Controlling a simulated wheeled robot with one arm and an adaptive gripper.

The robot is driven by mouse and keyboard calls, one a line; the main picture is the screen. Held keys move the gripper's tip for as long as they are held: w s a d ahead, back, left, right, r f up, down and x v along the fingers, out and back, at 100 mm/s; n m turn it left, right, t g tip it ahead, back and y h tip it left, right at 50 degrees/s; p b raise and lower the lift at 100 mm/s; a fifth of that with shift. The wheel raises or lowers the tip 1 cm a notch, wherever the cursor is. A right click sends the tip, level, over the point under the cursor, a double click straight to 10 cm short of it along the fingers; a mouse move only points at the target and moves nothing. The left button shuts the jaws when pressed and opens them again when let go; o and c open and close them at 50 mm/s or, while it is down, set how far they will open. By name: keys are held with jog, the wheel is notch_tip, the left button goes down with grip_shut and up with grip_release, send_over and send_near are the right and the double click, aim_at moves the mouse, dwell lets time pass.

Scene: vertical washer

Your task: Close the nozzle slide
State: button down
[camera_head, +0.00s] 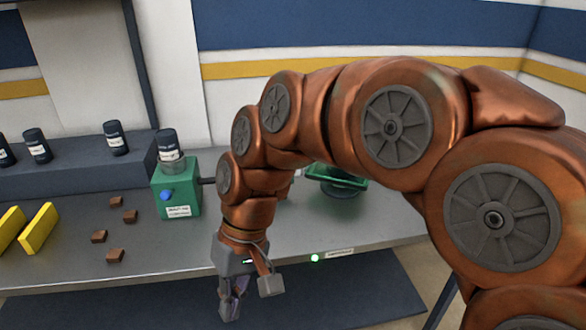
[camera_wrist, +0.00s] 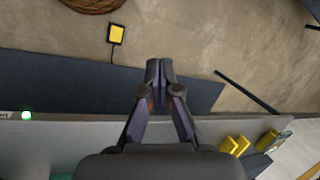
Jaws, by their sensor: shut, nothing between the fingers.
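A green box (camera_head: 177,193) with a blue knob and a dark-capped bottle on top stands on the grey bench (camera_head: 60,274). A dark rod runs from its right side and goes behind my arm. A green tray-like part (camera_head: 335,182) sits to the right of my arm. I cannot tell which part is the nozzle slide; my arm hides the stretch between the box and the tray. My gripper (camera_head: 230,308) points down at the bench's front edge, in front of the green parts and apart from them. Its fingers (camera_wrist: 159,72) are shut and empty.
Several brown blocks (camera_head: 116,256) and two yellow bars (camera_head: 38,228) lie on the bench at left. Dark bottles (camera_head: 115,138) stand on a raised shelf behind. A green light (camera_head: 315,258) is on the front edge. A dark mat (camera_wrist: 200,92) lies on the floor.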

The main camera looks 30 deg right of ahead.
jog(key=w+d+r+m+t+y+b, duration=0.1)
jog(key=w+d+r+y+b, duration=0.2)
jog(key=w, duration=0.6)
jog(key=w+r+m+t+y+b, duration=0.1)
jog(key=w+r+t+y+b, duration=0.2)
jog(key=w, duration=0.7)
jog(key=w+d+m+t+y+b, duration=0.25)
jog(key=w+d, duration=0.65)
jog(key=d, duration=0.5)
jog(key=s+d+f+m+t+h+b, duration=0.1)
jog(key=d+f+m+t+b, duration=0.25)
jog(key=d, duration=1.05)
jog(key=d+f+m+t+h, duration=0.15)
jog(key=d+f+t, duration=0.35)
jog(key=d, duration=0.8)
jog(key=shift+m+g+y, duration=0.25)
jog(key=shift+g+y, duration=0.05)
jog(key=shift+g, duration=0.1)
jog(key=x, duration=0.4)
jog(key=p+x, duration=0.1)
jog(key=x, duration=0.4)
jog(key=f+x, duration=0.1)
jog(key=x, duration=0.3)
jog(key=shift+w+a+p, duration=0.1)
jog(key=shift+w+p, duration=0.1)
jog(key=shift+p, duration=0.15)
jog(key=shift+a, duration=0.1)
